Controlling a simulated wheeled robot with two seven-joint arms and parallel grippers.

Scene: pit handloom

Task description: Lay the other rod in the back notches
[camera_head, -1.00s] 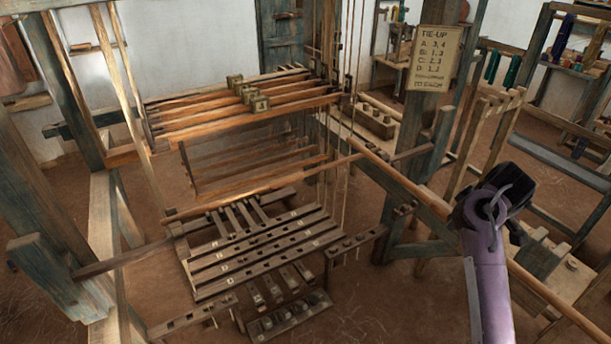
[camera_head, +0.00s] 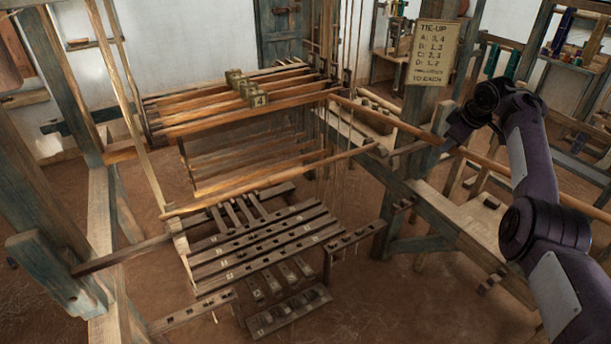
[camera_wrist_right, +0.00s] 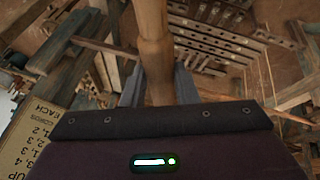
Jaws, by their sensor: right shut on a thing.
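A long pale wooden rod (camera_head: 560,195) is held in my right gripper (camera_head: 448,143), which is shut around it. A second rod (camera_head: 270,181) lies across the front of the loom, from the left side piece to the right side rail (camera_head: 440,222). I cannot make out the back notches clearly. My left gripper is out of view.
The tie-up card (camera_head: 435,52) hangs on an upright post close to the held rod and my gripper. Shafts with numbered blocks (camera_head: 245,88) and hanging cords are left of the rod's far end. Treadles and lams (camera_head: 265,245) lie below. Benches stand behind right.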

